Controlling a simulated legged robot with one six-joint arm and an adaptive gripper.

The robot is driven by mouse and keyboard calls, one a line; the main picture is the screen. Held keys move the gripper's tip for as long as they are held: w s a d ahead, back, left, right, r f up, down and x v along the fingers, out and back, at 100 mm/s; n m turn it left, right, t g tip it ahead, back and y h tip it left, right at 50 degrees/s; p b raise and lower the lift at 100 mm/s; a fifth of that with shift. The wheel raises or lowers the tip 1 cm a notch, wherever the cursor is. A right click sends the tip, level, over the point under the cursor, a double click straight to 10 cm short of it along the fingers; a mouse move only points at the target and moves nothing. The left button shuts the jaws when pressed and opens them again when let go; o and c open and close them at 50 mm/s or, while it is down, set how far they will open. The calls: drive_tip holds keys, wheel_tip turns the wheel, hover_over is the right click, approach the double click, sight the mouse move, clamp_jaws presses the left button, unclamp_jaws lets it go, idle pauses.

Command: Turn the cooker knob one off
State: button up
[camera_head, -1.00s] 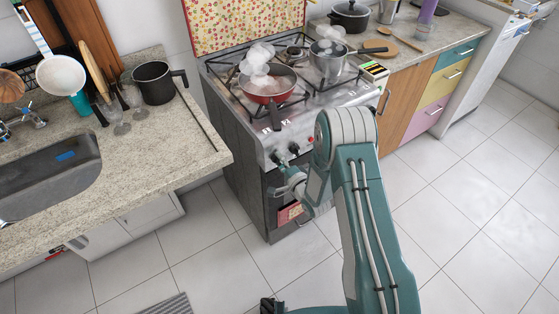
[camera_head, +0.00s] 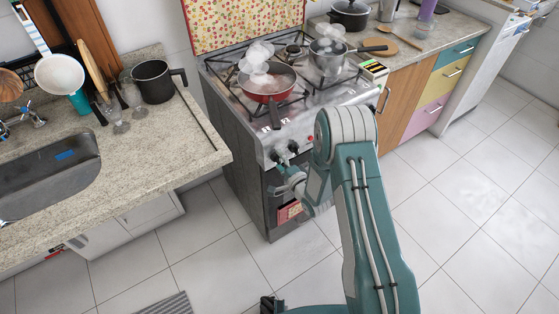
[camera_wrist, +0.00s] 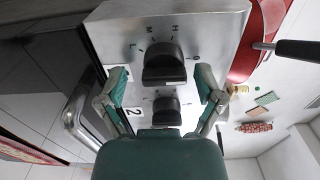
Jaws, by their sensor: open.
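A large black cooker knob (camera_wrist: 165,63) with letter marks around it sits on the steel front panel in the wrist view. I take it for knob one, but its own number is not visible. A second black knob (camera_wrist: 166,112) is below it, beside a label reading 2. My gripper (camera_wrist: 161,78) is open. Its two teal-and-grey fingers stand to the left and right of the upper knob, with gaps visible on both sides. In the head view, my gripper (camera_head: 284,170) is at the left end of the panel, by the knobs (camera_head: 276,157).
A red pan (camera_head: 267,84) and a steel pot (camera_head: 327,57) stand on the cooker (camera_head: 250,120), with steam above them. The oven handle (camera_wrist: 82,115) is left of my fingers in the wrist view. A granite counter (camera_head: 165,130) with a sink is at left.

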drive_tip(key=v, duration=1.2)
drive_tip(key=w+d+r+n+g+h, duration=0.1)
drive_tip(key=w+d+r+n+h, duration=0.15)
drive_tip(key=r, duration=0.25)
drive_tip(key=w+d+r+n+g+h, duration=0.1)
drive_tip(key=w+r+n+h, duration=0.15)
drive_tip(key=r, duration=0.25)
drive_tip(key=s+d+r+n+g+h, duration=0.25)
drive_tip(key=d+r, duration=0.25)
drive_tip(key=r, duration=0.6)
drive_tip(key=s+r+n+g, duration=0.1)
drive_tip(key=s+r, duration=0.2)
drive_tip(key=s, duration=0.5)
drive_tip(key=s+r+n+g+h, duration=0.1)
drive_tip(key=s+r, duration=0.3)
drive_tip(key=s, duration=0.5)
drive_tip(key=s+d+r+n+g+h, duration=0.1)
drive_tip(key=s+r+n+g, duration=0.1)
drive_tip(key=s, duration=0.7)
wheel_tip(320, 180, up, 2)
drive_tip(key=shift+s+r+g, duration=0.2)
drive_tip(key=shift+g, duration=0.25)
